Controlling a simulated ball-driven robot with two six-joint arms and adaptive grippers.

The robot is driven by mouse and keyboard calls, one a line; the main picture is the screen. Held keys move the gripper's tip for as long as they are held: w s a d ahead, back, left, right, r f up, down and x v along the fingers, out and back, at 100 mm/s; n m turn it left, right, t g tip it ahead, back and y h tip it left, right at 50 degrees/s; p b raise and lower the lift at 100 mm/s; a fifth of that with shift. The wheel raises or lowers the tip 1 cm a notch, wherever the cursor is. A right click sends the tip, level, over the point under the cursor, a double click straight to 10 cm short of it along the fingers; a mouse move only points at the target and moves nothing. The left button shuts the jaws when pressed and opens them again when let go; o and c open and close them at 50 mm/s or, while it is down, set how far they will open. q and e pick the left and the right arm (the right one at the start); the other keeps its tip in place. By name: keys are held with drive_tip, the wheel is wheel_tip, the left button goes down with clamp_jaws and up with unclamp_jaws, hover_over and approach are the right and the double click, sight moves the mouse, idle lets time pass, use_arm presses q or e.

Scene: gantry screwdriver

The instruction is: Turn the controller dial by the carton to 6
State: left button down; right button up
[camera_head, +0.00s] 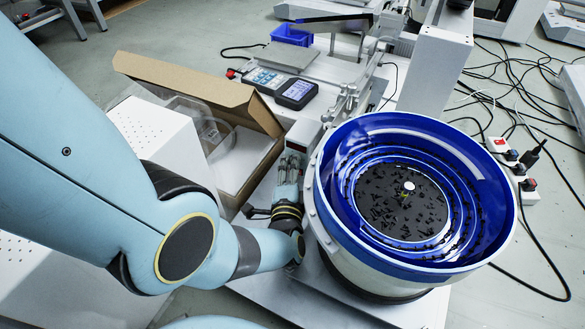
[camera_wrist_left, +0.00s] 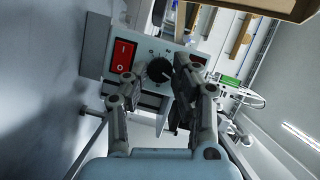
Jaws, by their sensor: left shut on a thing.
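The controller (camera_wrist_left: 97,58) shows in the left wrist view as a pale panel with a red rocker switch (camera_wrist_left: 123,54) and a black round dial (camera_wrist_left: 159,70). Small marks ring the dial, too small to read, so its setting cannot be told. My left gripper (camera_wrist_left: 155,80) has one finger on each side of the dial and is shut on it. In the head view my left gripper (camera_head: 291,168) is between the open carton (camera_head: 185,84) and the blue bowl feeder. The dial is hidden there. My right gripper is not in view.
The blue bowl feeder (camera_head: 345,215) with small black parts stands close right of my left gripper. A white perforated box (camera_head: 160,135) is under my left arm. Handheld meters (camera_head: 297,93) and a blue bin (camera_head: 291,35) lie behind. Cables and a power strip (camera_head: 500,146) are on the floor.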

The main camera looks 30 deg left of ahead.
use_arm(q)
drive_tip(key=c, duration=1.1)
unclamp_jaws()
drive_tip(key=shift+o, duration=0.2)
